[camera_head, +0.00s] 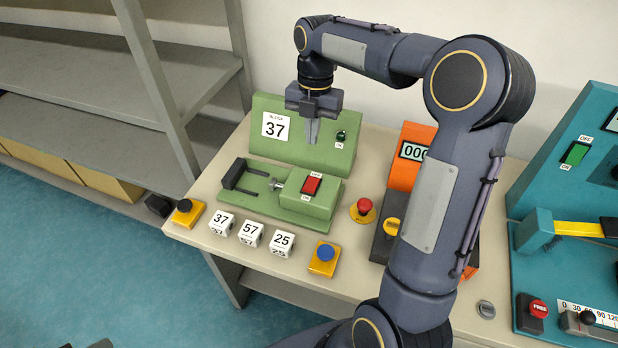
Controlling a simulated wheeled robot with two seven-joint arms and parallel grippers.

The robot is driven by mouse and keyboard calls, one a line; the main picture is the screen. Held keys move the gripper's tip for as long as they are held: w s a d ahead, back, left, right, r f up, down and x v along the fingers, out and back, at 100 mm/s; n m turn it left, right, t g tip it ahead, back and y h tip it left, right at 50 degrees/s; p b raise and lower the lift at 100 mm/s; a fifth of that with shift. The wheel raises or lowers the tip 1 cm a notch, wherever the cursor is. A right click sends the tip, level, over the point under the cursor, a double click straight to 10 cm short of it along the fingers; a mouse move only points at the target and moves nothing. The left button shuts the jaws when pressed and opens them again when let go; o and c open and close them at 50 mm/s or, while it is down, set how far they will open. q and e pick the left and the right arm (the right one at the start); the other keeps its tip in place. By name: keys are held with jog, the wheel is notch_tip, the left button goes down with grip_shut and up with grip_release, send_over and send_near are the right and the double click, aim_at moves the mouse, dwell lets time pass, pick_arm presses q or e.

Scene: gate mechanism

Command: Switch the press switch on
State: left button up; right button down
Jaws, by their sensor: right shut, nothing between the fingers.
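The green press (262,205) lies on the table, with a dark jaw at its left end. Its switch (311,186) is a red rocker on the press's right block, with an OFF label at its upper edge and an ON label at its lower edge. My right gripper (311,138) is shut and empty, pointing down. In the picture its fingertips show above the switch, apart from it, against the green back panel (292,154). My left gripper is out of view.
A blue button (325,254), a black button (185,206) and a red emergency button (364,207) are nearby. My right arm partly hides an orange counter (404,174).

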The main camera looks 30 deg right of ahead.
aim_at(309, 188)
jog(key=f, duration=0.4)
jog(key=s+a+f, duration=0.1)
jog(key=f, duration=0.4)
jog(key=f+p, duration=0.1)
jog(key=f, duration=0.3)
jog(key=shift+s+a+f, duration=0.15)
jog(key=shift+a+f, duration=0.1)
jog(key=shift+f, duration=0.15)
jog(key=shift+s+a+f+h+b, duration=0.1)
jog(key=shift+f+h+b, duration=0.2)
jog(key=shift+f+b, duration=0.35)
jog(key=shift+r, duration=0.4)
jog(key=shift+w+d+r+p, duration=0.25)
jog(key=shift+w+d+p, duration=0.25)
jog(key=shift+d+p, duration=0.1)
